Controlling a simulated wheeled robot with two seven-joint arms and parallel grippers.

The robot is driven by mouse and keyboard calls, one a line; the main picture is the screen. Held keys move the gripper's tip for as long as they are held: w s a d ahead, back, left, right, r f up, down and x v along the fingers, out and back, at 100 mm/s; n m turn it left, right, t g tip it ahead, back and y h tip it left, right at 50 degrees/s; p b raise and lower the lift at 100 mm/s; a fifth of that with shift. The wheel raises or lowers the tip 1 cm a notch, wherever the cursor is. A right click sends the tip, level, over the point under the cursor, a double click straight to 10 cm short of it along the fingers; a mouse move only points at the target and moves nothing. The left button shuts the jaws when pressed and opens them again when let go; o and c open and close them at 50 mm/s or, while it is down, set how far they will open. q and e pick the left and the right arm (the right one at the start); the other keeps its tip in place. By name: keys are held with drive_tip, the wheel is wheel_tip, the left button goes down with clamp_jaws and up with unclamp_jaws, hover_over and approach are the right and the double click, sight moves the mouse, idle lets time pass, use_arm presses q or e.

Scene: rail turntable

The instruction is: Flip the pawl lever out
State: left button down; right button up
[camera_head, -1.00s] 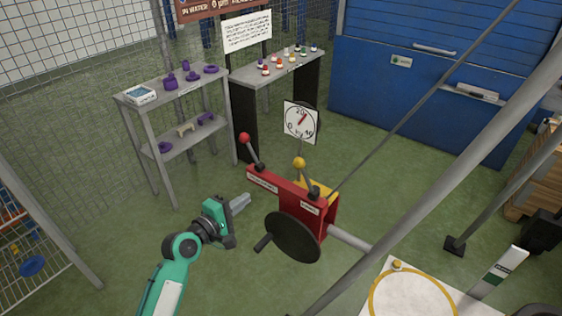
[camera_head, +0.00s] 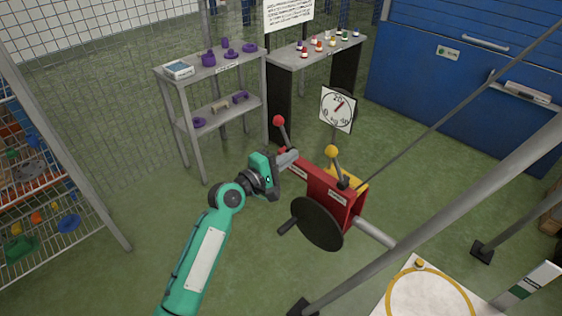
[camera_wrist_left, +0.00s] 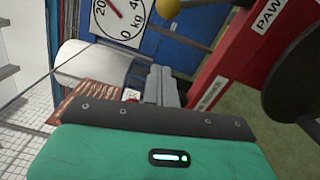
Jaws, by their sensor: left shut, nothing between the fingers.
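A red winch box (camera_head: 320,187) stands in the middle of the head view with a black crank disc (camera_head: 317,224) on its near side. A lever with a yellow knob (camera_head: 331,152) rises upright from its right part. The wrist view shows a PAWL label (camera_wrist_left: 269,14) on the box and part of the yellow knob (camera_wrist_left: 168,8). A second lever with a red knob (camera_head: 279,121) rises at the box's left end. My left gripper (camera_head: 293,156) is shut and empty beside this red lever's base; contact cannot be told. My right gripper is out of view.
A dial gauge (camera_head: 338,109) stands behind the box. A cable and a thick grey pole (camera_head: 440,220) cross the right side. Grey shelves (camera_head: 212,120) stand at the back left. Green floor is open left of the winch.

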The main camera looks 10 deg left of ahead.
sight(337, 166)
use_arm(q)
drive_tip(key=w+d+p, duration=0.2)
drive_tip(key=d, duration=0.4)
drive_tip(key=shift+d+r, duration=0.25)
drive_tip(key=shift+r, duration=0.15)
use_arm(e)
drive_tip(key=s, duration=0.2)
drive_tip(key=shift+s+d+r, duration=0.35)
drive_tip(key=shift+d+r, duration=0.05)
use_arm(q)
drive_tip(key=shift+s+r, duration=0.15)
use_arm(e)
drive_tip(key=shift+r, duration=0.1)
